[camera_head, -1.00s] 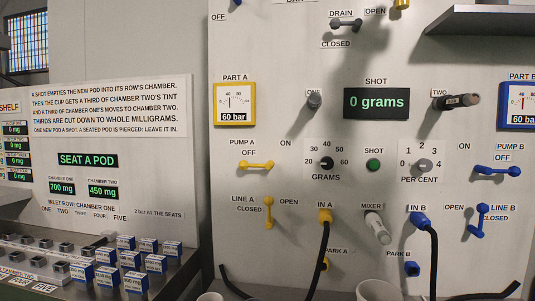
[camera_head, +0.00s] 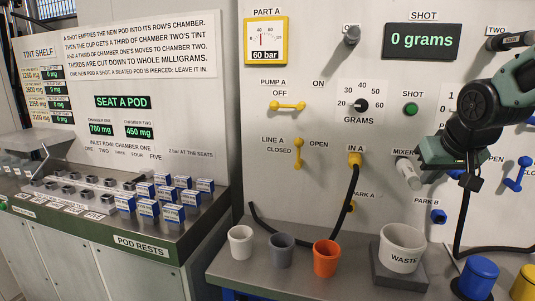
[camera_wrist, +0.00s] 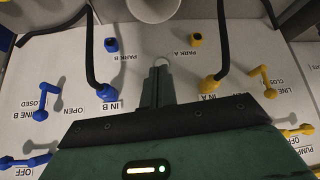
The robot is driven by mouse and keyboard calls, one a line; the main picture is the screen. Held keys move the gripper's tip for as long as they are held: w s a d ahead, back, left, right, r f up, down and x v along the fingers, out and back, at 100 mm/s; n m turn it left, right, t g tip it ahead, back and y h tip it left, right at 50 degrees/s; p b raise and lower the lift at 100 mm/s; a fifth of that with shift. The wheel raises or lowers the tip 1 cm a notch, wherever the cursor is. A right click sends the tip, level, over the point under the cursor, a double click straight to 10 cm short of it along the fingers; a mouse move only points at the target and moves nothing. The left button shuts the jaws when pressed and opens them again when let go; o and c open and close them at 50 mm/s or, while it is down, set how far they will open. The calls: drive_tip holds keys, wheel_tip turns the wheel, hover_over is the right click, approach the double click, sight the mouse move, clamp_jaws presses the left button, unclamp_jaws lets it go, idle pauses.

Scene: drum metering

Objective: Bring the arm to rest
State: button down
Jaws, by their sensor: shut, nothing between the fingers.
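My arm comes in from the right edge of the head view, in front of the panel by the PARK B label. The fingers of my gripper are not clear there. In the wrist view my gripper (camera_wrist: 160,66) is shut and empty, its fingertips together between the IN A hose end (camera_wrist: 209,86) and the IN B hose end (camera_wrist: 108,95). The pale mixer knob (camera_head: 408,172) is just left of my arm in the head view. Whether the fingertips touch anything cannot be told.
On the bench stand a white cup (camera_head: 241,243), a grey cup (camera_head: 281,250), an orange cup (camera_head: 326,258), a waste bucket (camera_head: 402,248) and a blue container (camera_head: 478,277). Blue-and-white pods (camera_head: 172,213) sit on the left counter (camera_head: 120,229). A black hose (camera_head: 353,195) hangs from IN A.

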drive_tip(key=s+a+f+g, duration=0.2)
drive_tip(key=s+f+g, duration=0.3)
drive_tip(key=s+f, duration=1)
drive_tip(key=s+a+r+n+p, duration=0.1)
drive_tip(key=s+a+r+n, duration=0.1)
drive_tip(key=s+a, duration=0.2)
drive_tip(key=s+a+r+n+g+y+p, duration=0.1)
drive_tip(key=s+a+r+n, duration=0.1)
drive_tip(key=s+a, duration=0.3)
drive_tip(key=s+a+r+n+g+p, duration=0.1)
drive_tip(key=s+a+n, duration=0.3)
drive_tip(key=a, duration=0.5)
drive_tip(key=shift+s+r, duration=0.6)
drive_tip(key=shift+s, duration=0.1)
drive_tip(key=shift+a, duration=0.1)
